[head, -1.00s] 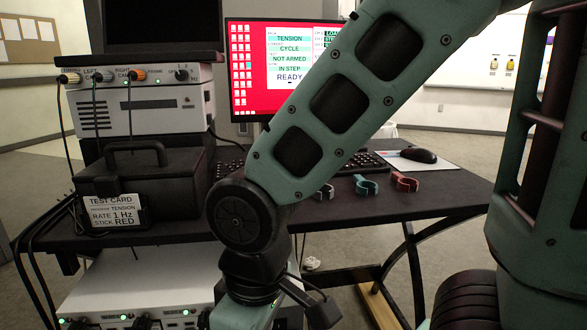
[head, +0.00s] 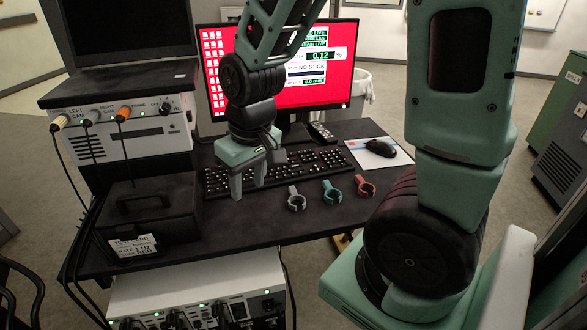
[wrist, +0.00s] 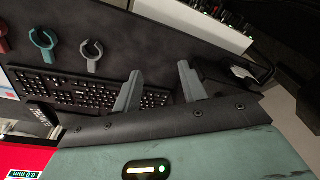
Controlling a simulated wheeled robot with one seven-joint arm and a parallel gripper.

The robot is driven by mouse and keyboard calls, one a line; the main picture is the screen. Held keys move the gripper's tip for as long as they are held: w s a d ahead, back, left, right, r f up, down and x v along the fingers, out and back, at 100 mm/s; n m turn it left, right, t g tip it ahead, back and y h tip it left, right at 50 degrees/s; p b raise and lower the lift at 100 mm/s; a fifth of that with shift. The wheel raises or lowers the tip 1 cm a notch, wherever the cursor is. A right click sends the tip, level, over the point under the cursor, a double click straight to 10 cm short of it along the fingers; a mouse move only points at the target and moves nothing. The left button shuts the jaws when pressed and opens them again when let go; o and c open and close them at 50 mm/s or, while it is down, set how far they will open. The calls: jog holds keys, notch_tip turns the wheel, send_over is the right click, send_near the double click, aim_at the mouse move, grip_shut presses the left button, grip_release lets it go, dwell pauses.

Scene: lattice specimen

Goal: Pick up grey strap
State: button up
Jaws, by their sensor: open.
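The grey strap (head: 296,199) is an open C-shaped clip with a short stem, lying flat on the dark desk in front of the keyboard. It also shows in the wrist view (wrist: 92,50) at upper left, beside the teal strap. My gripper (head: 249,186) hangs over the desk to the left of the grey strap, fingers pointing down. Its two fingers (wrist: 159,76) are apart with nothing between them. The grey strap is outside the fingers and apart from them.
A teal strap (head: 332,191) and a red strap (head: 364,186) lie to the right of the grey one. The keyboard (head: 312,168) is behind, and a mouse (head: 380,148) lies on a pad. A black case (head: 150,212) stands at left. The monitor (head: 310,70) is behind my arm.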

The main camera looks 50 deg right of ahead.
jog(key=w+d+r+m+p, duration=0.3)
jog(key=d+r+p, duration=0.15)
jog(key=d, duration=0.35)
jog(key=m+g, duration=0.2)
jog(key=m, duration=0.2)
send_over(292, 189)
jog(key=f, duration=1.3)
jog(key=shift+s+d+b, duration=0.3)
jog(key=shift+b, duration=0.05)
jog(key=shift+w+a+f, duration=0.1)
jog(key=shift+w+f, duration=0.05)
jog(key=shift+f, duration=1.35)
jog(key=shift+w+a+f, duration=0.1)
jog(key=shift+w+f, duration=0.05)
jog(key=shift+f, duration=1.35)
grip_shut()
